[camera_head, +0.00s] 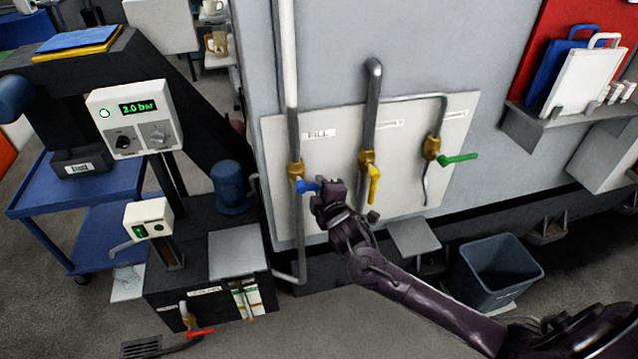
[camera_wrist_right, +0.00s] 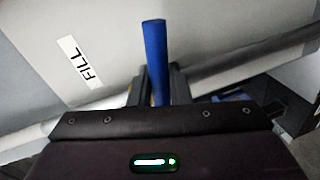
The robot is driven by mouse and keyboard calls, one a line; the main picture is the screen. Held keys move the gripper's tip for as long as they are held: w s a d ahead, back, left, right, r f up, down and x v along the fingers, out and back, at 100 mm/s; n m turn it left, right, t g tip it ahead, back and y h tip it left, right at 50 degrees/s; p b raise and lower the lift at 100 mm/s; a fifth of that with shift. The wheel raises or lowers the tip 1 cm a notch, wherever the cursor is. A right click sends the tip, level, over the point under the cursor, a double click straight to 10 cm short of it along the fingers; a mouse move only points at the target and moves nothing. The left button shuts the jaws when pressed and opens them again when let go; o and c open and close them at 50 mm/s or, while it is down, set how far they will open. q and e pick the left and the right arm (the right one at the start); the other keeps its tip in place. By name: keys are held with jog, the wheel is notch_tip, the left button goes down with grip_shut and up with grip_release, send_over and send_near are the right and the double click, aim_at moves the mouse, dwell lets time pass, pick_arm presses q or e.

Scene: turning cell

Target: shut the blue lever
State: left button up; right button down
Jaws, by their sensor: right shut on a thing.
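The blue lever (camera_head: 306,187) sits on a brass valve (camera_head: 295,170) on the left pipe, beside the FILL label. It points to the right, across the pipe's line. My right gripper (camera_head: 325,194) is at the lever's outer end and shut on it. In the right wrist view the blue lever (camera_wrist_right: 155,60) stands between the two fingers (camera_wrist_right: 158,88), with its tip reaching beyond them. The FILL label (camera_wrist_right: 80,62) shows to its left. The fingers hide part of the lever. My left gripper is not in view.
A yellow lever (camera_head: 373,184) on the middle pipe is close to the right of my gripper. A green lever (camera_head: 457,159) is farther right. A red lever (camera_head: 201,332) is low at the left. A grey bin (camera_head: 499,272) stands on the floor.

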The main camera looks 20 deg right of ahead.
jog(key=shift+r+n+p, duration=0.55)
jog(key=shift+n+p, duration=0.15)
jog(key=shift+n, duration=0.2)
jog(key=shift+d+h, duration=0.1)
jog(key=shift+h, duration=0.3)
jog(key=c, duration=1.4)
grip_release()
jog(key=shift+c, duration=0.2)
jog(key=shift+s, duration=0.35)
jog(key=b+v, duration=0.1)
jog(key=v, duration=0.6)
jog(key=shift+r, duration=0.1)
